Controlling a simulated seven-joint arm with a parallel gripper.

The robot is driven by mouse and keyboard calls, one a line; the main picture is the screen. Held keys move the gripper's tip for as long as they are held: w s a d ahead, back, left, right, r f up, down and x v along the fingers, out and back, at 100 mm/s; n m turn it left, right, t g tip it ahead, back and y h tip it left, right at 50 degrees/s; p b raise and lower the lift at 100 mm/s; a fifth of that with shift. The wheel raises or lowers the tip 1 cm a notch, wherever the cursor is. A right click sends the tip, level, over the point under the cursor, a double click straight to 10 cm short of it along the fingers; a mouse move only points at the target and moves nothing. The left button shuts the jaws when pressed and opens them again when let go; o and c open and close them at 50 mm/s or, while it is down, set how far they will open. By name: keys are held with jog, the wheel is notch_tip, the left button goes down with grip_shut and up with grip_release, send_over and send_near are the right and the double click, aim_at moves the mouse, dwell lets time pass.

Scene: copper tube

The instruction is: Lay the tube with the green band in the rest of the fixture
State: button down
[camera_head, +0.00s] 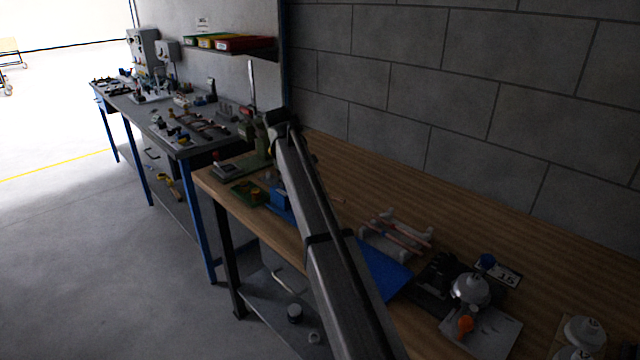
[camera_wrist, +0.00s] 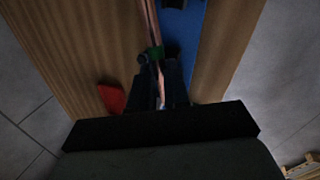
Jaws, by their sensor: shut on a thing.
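The copper tube with the green band (camera_wrist: 155,53) shows in the wrist view, running from the top edge down between the fingers. My gripper (camera_wrist: 161,82) is shut on it, with the green band just beyond the fingertips. In the head view my own arm link covers the middle, and I cannot make out the gripper or the held tube. A pale stand (camera_head: 374,243) with copper-coloured rods across it sits on the bench right of my arm. I cannot tell whether it is the fixture, or see an empty rest.
A blue mat (camera_wrist: 187,35) lies on the wooden bench below the gripper, and it shows in the head view (camera_head: 384,274). A red object (camera_wrist: 112,97) lies left of the fingers. A silver domed object (camera_head: 470,288) stands right of the mat.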

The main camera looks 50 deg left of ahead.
jog(key=shift+w+a+r+m, duration=0.15)
jog(key=shift+w+a+m, duration=0.1)
jog(key=shift+w+m, duration=0.15)
jog(key=shift+d+m, duration=0.15)
jog(key=shift+m, duration=0.65)
jog(key=shift+f, duration=2.9)
jog(key=shift+f, duration=1.25)
jog(key=c, duration=1)
grip_release()
